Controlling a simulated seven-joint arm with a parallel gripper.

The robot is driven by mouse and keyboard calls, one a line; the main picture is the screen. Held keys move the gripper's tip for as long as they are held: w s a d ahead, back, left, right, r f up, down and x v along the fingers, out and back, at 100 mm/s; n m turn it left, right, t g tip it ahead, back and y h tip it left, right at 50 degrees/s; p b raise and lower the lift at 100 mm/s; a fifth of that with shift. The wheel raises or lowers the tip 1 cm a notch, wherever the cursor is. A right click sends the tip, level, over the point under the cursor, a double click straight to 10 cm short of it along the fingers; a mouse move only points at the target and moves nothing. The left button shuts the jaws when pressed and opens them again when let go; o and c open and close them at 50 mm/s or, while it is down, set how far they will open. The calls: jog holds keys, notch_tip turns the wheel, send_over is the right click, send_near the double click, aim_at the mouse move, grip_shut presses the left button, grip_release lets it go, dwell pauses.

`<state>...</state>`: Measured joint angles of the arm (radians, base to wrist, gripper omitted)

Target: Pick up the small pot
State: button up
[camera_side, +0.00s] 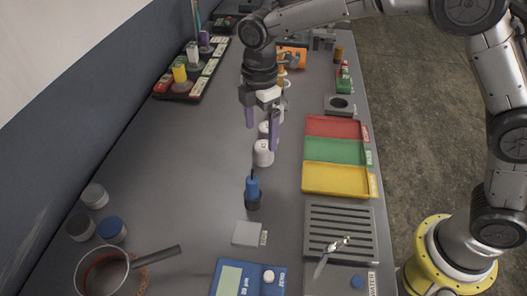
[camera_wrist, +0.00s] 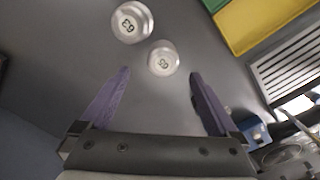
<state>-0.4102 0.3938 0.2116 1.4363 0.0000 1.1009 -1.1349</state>
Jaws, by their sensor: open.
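The small pot (camera_side: 105,274) stands at the front left of the bench in the side view, with its dark handle (camera_side: 155,256) pointing up and to the right. Its lower part is cut off by the picture edge. I cannot make it out in the wrist view. My gripper (camera_side: 262,137) is open, with two purple fingers pointing down over the middle of the bench, well away from the pot. In the wrist view my gripper (camera_wrist: 160,73) has nothing between its fingers; white weights lie beyond the tips.
White weights (camera_side: 263,154) stand below my gripper, and a blue-topped tool (camera_side: 253,190) nearer. Red, green and yellow trays (camera_side: 338,180) and a slotted grey rack (camera_side: 340,228) line the right. Several small jars (camera_side: 111,229) stand behind the pot. The left middle is clear.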

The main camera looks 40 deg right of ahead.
aim_at(263, 146)
jog(key=shift+s+d+f, duration=0.1)
jog(key=shift+d+f, duration=0.05)
jog(key=shift+f, duration=1.35)
jog(key=shift+s+d+f, duration=0.1)
jog(key=shift+f, duration=1.35)
jog(key=shift+c, duration=0.3)
jog(key=c, duration=1.4)
